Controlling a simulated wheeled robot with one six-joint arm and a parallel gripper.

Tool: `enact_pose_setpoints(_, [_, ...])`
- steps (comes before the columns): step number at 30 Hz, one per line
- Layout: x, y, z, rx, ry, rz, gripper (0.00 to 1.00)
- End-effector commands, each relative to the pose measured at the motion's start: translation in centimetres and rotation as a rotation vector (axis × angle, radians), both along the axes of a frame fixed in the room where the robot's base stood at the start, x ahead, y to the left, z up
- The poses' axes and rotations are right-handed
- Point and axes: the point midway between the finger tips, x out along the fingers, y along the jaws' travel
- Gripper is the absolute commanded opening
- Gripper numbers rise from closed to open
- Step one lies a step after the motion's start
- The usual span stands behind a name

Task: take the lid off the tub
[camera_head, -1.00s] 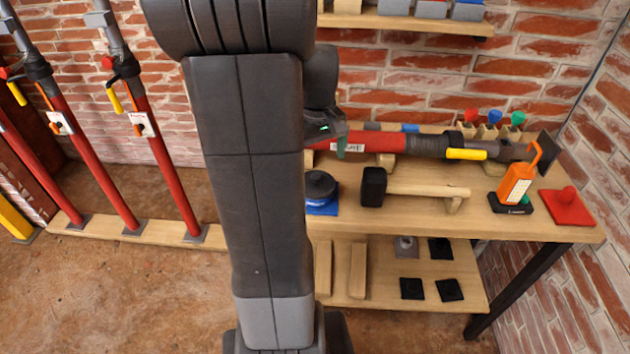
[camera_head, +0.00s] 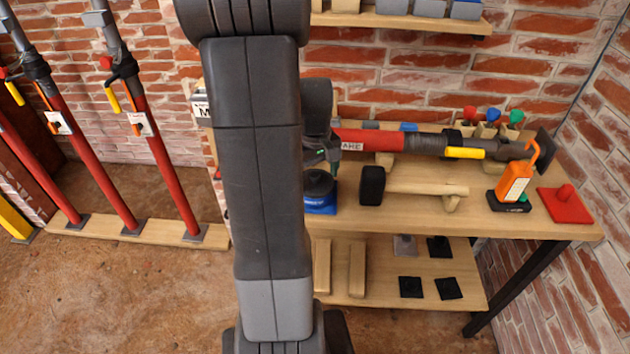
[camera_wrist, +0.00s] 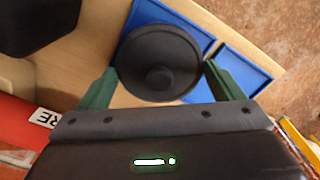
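The tub's round black lid (camera_wrist: 158,62), with a small knob in its middle, shows in the wrist view; the tub's sides are hidden beneath it there. In the head view the dark lid (camera_head: 319,183) is partly hidden by my arm, above a blue part (camera_head: 320,204). My gripper (camera_wrist: 158,72) is open. Its two green fingers stand apart on either side of the lid's near part, and nothing is held. I cannot tell whether the fingers touch the lid or how high they are above it. In the head view my gripper is largely hidden behind my arm.
Blue trays (camera_wrist: 247,70) lie by the lid. A black-headed mallet (camera_head: 372,186) lies to its right on the bench (camera_head: 400,222). A red prop (camera_head: 370,139) lies along the back. An orange lamp (camera_head: 514,184) and a red piece (camera_head: 565,204) stand further right.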

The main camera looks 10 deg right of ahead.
Motion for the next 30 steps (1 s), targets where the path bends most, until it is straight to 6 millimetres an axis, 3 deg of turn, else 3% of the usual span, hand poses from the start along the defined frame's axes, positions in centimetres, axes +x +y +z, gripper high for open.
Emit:
enact_pose_setpoints(2, [0.0, 0.0, 0.0, 0.0, 0.0, 0.0, 0.66])
enact_pose_setpoints(11, [0.0, 0.0, 0.4, -0.001, -0.001, 0.0, 0.66])
enact_pose_setpoints(27, [0.1, 0.0, 9.8, 0.0, -0.002, 0.0, 0.66])
enact_pose_setpoints(30, [0.0, 0.0, 10.1, 0.0, -0.001, 0.0, 0.66])
